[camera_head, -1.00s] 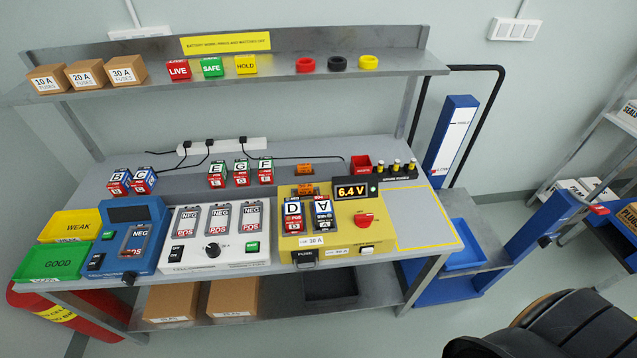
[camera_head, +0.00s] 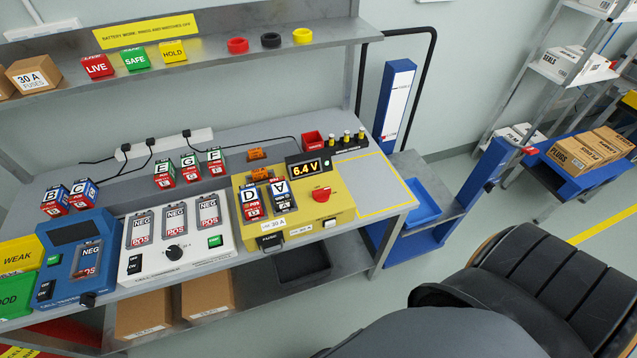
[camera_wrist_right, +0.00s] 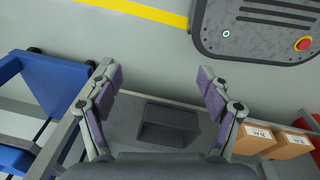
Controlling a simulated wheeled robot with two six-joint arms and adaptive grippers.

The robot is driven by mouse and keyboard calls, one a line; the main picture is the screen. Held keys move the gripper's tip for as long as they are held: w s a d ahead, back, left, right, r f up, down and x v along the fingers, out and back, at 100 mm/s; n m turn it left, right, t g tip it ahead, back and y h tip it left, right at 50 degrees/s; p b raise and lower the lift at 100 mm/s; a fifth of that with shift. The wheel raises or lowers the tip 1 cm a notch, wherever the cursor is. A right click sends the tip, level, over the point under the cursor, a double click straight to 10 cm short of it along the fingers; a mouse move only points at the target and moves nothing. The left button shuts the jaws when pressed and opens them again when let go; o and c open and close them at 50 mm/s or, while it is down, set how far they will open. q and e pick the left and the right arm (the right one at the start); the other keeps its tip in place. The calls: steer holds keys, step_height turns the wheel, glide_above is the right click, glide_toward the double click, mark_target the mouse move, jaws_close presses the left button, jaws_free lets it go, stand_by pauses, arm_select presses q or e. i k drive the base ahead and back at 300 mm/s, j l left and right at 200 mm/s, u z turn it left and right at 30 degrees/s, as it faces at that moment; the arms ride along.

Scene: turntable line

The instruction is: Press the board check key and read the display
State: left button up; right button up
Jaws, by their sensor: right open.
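The yellow board (camera_head: 340,208) stands on the bench in the head view. It holds two cells, D (camera_head: 253,203) and A (camera_head: 282,198), side by side. Its display (camera_head: 305,169) is lit and reads 6.4 V, with a small green light beside it. A red knob (camera_head: 321,194) sits at the board's right. A pale key (camera_head: 330,223) is on its front edge, beside a label too small to read. My right gripper (camera_wrist_right: 160,82) is open and empty in the right wrist view, above the lower shelf's dark tray (camera_wrist_right: 168,125). My left gripper is not in view.
The white charger (camera_head: 178,250) and blue tester (camera_head: 75,260) stand left of the board. A yellow-outlined area (camera_head: 375,185) right of it is clear. Cartons (camera_wrist_right: 287,145) lie on the lower shelf. A blue tray (camera_head: 421,214) is beyond the bench's right end.

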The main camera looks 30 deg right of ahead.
mark_target(332, 223)
steer(key=l+z, duration=0.15)
steer(key=z, duration=0.3)
steer(key=l+z, duration=0.1)
steer(key=z, duration=0.35)
